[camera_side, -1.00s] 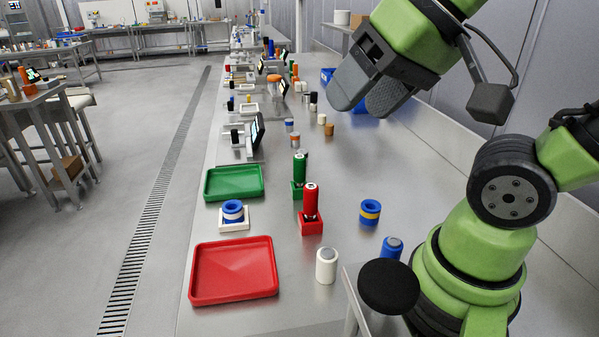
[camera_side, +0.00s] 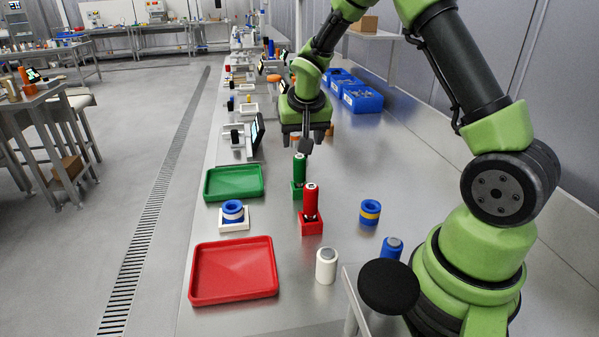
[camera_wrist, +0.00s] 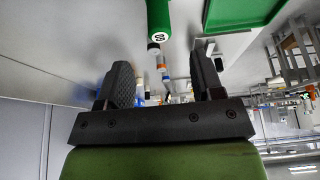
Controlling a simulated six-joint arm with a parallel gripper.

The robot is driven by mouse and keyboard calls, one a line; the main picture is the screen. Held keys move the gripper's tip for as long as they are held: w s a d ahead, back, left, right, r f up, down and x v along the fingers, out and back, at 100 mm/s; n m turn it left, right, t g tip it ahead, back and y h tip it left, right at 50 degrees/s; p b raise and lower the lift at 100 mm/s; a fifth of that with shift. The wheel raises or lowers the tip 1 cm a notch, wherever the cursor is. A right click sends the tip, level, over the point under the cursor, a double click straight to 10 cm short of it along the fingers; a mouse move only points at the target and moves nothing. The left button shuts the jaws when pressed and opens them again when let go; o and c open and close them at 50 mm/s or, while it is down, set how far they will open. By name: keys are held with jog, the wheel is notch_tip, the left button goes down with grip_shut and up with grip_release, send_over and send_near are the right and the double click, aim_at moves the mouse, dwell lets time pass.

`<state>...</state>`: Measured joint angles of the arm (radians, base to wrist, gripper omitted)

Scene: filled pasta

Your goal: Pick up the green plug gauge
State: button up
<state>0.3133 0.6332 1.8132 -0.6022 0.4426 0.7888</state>
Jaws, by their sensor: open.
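The green plug gauge (camera_side: 299,168) stands upright in a green block (camera_side: 297,190) on the bench in the side view. Its end, with a white marked face, shows at the top of the wrist view (camera_wrist: 158,22). My gripper (camera_side: 305,140) is above and slightly beyond the gauge, pointing down, apart from it. In the wrist view the two dark fingers of my gripper (camera_wrist: 165,85) are spread wide with nothing between them held. A red plug gauge (camera_side: 311,202) stands in a red block (camera_side: 311,224) nearer the camera.
A green tray (camera_side: 234,196) and a red tray (camera_side: 196,290) lie to the left. A blue-and-white ring (camera_side: 233,211) sits on a white base. A blue ring (camera_side: 370,213), a white cylinder (camera_side: 326,266) and a blue cylinder (camera_side: 392,248) stand to the right. Blue bins (camera_side: 362,100) stand further back.

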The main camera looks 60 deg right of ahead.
aim_at(300, 157)
jog(key=x, duration=0.8)
jog(key=shift+f, duration=0.3)
jog(key=c, duration=1.1)
notch_tip(300, 157, up, 10)
jog(key=shift+r, duration=0.1)
jog(key=w+a+n, duration=0.2)
jog(key=a, duration=0.3)
jog(key=w+a+n+y, duration=0.1)
jog(key=w+a+n, duration=0.1)
jog(key=a, duration=0.4)
jog(key=w+a+n+t+y, duration=0.1)
jog(key=w+a+n, duration=0.1)
jog(key=a, duration=0.3)
jog(key=shift+w+a, duration=0.15)
